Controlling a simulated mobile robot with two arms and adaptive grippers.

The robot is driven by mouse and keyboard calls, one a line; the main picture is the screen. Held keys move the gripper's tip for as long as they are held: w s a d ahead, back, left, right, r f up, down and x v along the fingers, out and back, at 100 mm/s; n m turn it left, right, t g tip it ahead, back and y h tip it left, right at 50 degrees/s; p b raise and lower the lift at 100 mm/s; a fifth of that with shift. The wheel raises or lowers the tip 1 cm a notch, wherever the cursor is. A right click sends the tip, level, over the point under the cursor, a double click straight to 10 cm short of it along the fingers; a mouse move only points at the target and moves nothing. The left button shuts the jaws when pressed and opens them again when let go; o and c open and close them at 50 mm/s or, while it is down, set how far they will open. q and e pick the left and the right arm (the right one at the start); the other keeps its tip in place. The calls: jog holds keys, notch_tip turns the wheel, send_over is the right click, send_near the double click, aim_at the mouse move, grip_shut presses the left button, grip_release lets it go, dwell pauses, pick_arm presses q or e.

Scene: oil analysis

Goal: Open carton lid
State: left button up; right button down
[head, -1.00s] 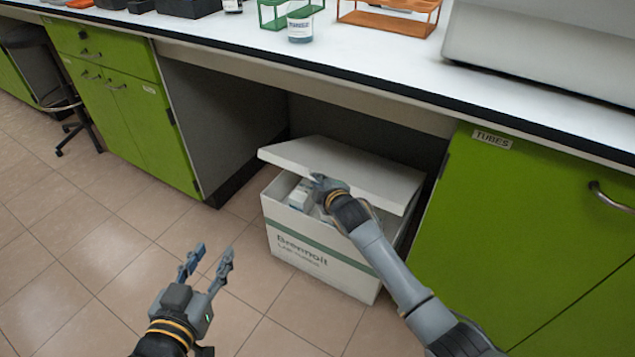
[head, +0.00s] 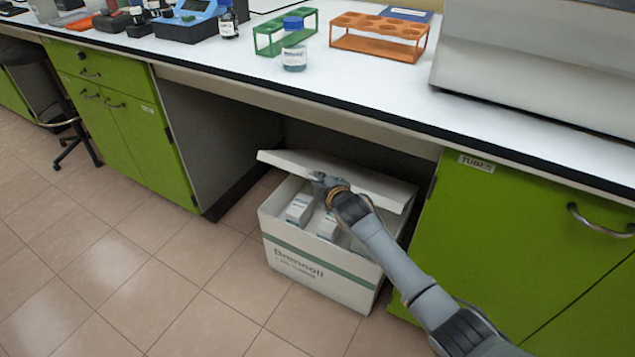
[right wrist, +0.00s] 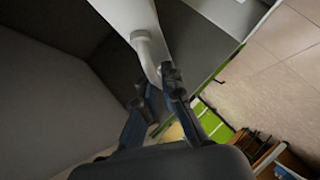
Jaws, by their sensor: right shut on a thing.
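The white carton (head: 317,272) with a green stripe stands on the floor under the bench. Its lid (head: 375,182) is tilted up at the front, and the inside shows below it. Small white boxes stand inside, one at the left (head: 299,209) and one nearer the middle (head: 328,226). My right gripper (head: 321,181) is at the lid's front edge and shut on it. In the right wrist view a pale curved bar (right wrist: 147,52) lies at the tips of my right gripper (right wrist: 155,88). My left gripper is out of view.
Green cabinets stand left (head: 127,125) and right (head: 520,240) of the carton. The bench top (head: 350,85) overhangs it, with a green rack (head: 270,40), an orange rack (head: 380,42) and a bottle (head: 294,52) on it. The tiled floor (head: 150,270) in front is clear.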

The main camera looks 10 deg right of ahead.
jog(key=shift+w+d+r+p, duration=0.2)
jog(key=shift+w+r+p, duration=0.1)
jog(key=shift+r, duration=0.3)
dwell(0.3)
jog(key=c, duration=1.5)
grip_release()
jog(key=shift+o, duration=0.2)
jog(key=v, duration=1.2)
jog(key=shift+d, duration=0.1)
